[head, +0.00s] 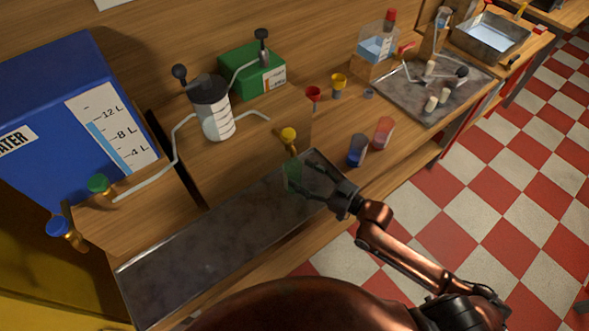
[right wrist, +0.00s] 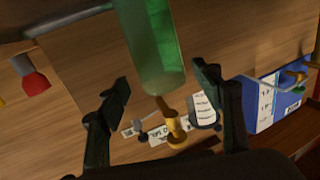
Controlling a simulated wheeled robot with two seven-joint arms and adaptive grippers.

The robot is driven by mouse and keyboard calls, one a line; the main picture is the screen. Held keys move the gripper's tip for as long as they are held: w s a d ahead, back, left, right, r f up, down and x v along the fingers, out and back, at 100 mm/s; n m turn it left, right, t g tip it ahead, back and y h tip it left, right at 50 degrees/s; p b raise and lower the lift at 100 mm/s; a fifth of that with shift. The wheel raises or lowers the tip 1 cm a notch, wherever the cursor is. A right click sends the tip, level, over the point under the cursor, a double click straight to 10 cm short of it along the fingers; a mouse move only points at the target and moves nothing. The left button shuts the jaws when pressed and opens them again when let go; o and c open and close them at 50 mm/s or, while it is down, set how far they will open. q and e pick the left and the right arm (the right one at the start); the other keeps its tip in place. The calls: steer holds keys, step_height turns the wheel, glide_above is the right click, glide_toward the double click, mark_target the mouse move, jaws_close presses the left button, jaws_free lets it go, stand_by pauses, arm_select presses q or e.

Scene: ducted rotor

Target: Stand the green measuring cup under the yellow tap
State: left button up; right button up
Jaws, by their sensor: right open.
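The green measuring cup (head: 293,174) is see-through and stands on the metal tray (head: 190,252), near its right end. In the head view it is right below the yellow tap (head: 289,135). My right gripper (head: 308,178) is open just to the right of the cup, with its fingers pointing at it. In the right wrist view the cup (right wrist: 150,45) is ahead of the open fingers, with a gap on both sides, and the yellow tap (right wrist: 177,138) shows close to the cup's end. The cup's exact contact with the tray is hard to see. My left gripper is not in view.
A blue water tank (head: 60,110) with green and blue taps stands at the left. A white canister (head: 215,115) and a green box (head: 250,72) sit behind the tray. Blue (head: 358,150) and red (head: 383,132) cups stand to the right on the wooden bench.

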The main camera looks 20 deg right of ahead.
steer(key=v, duration=0.7)
steer(key=shift+s+d, duration=0.15)
steer(key=shift+s, duration=0.15)
